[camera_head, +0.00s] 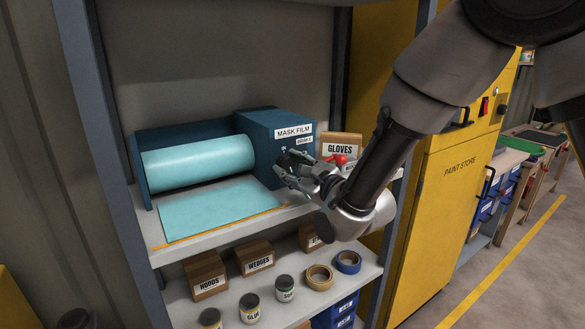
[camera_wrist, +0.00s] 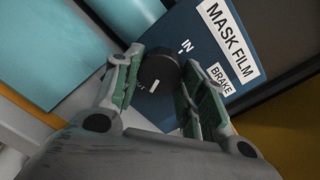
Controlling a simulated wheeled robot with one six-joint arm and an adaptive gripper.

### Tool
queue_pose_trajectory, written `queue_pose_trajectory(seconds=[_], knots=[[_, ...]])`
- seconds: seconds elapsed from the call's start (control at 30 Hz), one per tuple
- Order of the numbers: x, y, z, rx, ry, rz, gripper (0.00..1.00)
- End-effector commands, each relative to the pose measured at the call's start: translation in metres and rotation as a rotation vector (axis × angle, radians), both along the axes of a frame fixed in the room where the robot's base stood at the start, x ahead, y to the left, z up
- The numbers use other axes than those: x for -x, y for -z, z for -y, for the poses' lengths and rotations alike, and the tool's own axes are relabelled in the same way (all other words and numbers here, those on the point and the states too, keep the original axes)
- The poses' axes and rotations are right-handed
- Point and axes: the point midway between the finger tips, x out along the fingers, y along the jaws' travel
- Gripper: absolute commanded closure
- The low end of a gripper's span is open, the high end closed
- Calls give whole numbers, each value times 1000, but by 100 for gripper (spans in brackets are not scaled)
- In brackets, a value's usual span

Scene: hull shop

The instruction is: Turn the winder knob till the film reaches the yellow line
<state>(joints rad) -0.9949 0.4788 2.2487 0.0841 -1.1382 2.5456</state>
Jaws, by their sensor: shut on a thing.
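The mask film dispenser (camera_head: 262,128) is a blue box on the upper shelf. A teal film roll (camera_head: 200,163) sits to its left. A flat teal film sheet (camera_head: 215,208) lies on the shelf, its front edge close along the yellow line (camera_head: 215,227); I cannot tell whether they touch. The black winder knob (camera_wrist: 158,72) with a white mark is on the box's front, below the "IN" label. My gripper (camera_head: 289,170) is shut on it, with a green-padded finger on each side in the wrist view (camera_wrist: 161,62). In the head view the fingers mostly hide the knob.
A "BRAKE" label (camera_wrist: 220,80) is beside the knob. The lower shelf holds boxes, cans and tape rolls (camera_head: 319,277). A yellow paint store cabinet (camera_head: 440,200) stands at right.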

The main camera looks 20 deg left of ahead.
Motion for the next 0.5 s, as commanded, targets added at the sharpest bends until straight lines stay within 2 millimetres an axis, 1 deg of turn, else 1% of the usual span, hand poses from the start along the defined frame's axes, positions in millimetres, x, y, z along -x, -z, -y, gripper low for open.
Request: queue_pose_trajectory(seconds=[0.2, 0.5], knots=[[0, 2, 1, -25, 2, -36, 83], [0, 2, 1, -29, 3, -42, 83]])
